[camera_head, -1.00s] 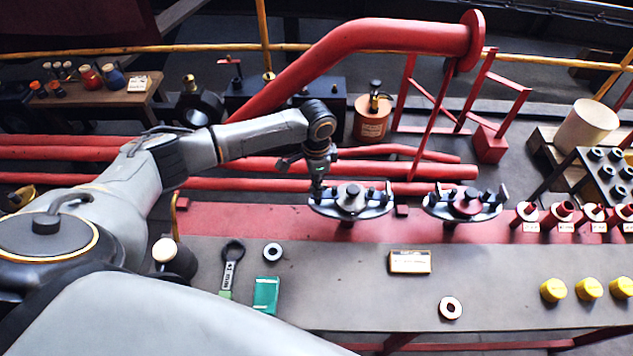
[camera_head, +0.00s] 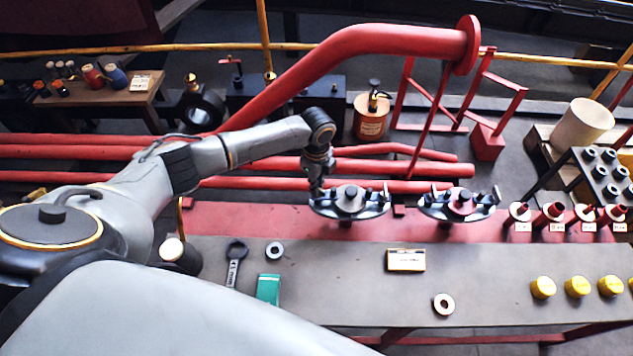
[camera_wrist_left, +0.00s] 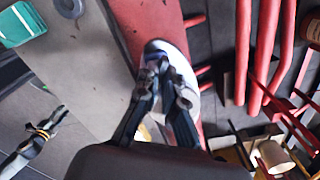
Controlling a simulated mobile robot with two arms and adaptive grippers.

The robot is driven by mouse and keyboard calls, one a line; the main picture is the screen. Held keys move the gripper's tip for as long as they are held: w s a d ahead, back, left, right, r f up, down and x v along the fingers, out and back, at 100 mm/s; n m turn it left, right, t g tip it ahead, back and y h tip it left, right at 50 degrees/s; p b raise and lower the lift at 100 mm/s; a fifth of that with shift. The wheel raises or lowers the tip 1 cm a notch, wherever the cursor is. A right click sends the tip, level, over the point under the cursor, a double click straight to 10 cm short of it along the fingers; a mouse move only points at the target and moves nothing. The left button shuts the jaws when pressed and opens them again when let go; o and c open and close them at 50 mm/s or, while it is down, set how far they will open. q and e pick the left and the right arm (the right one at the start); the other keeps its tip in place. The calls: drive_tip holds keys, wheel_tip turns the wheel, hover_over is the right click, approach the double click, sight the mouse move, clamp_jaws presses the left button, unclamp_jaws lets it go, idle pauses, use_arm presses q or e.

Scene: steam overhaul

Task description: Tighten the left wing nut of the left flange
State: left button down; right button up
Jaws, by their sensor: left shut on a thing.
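The left flange (camera_head: 350,203) is a round grey disc standing at the edge of the red strip behind the bench top. My left gripper (camera_head: 317,190) points down at its left end, where the left wing nut sits; the fingers mostly hide that nut. In the left wrist view the fingertips (camera_wrist_left: 166,80) are closed together over the flange's pale disc (camera_wrist_left: 182,58), with a small bluish part between them. The flange's right wing nut (camera_head: 385,191) stands free. What seems to be my right gripper (camera_wrist_left: 58,116) shows at the left wrist view's lower left, small and blurred.
A second flange (camera_head: 459,205) stands to the right. A wrench (camera_head: 235,264), a teal box (camera_head: 268,289), rings, a label card (camera_head: 406,260) and yellow caps (camera_head: 577,287) lie on the bench. Red pipes run behind. The bench middle is mostly clear.

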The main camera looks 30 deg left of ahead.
use_arm(q)
drive_tip(key=m, duration=0.5)
drive_tip(key=shift+w+m, duration=0.15)
drive_tip(key=shift+m, duration=0.15)
drive_tip(key=m, duration=0.5)
drive_tip(key=shift+w+d+r+m, duration=0.1)
drive_tip(key=shift+m, duration=0.2)
drive_tip(key=c, duration=1.5)
unclamp_jaws()
wheel_tip(320, 180, up, 12)
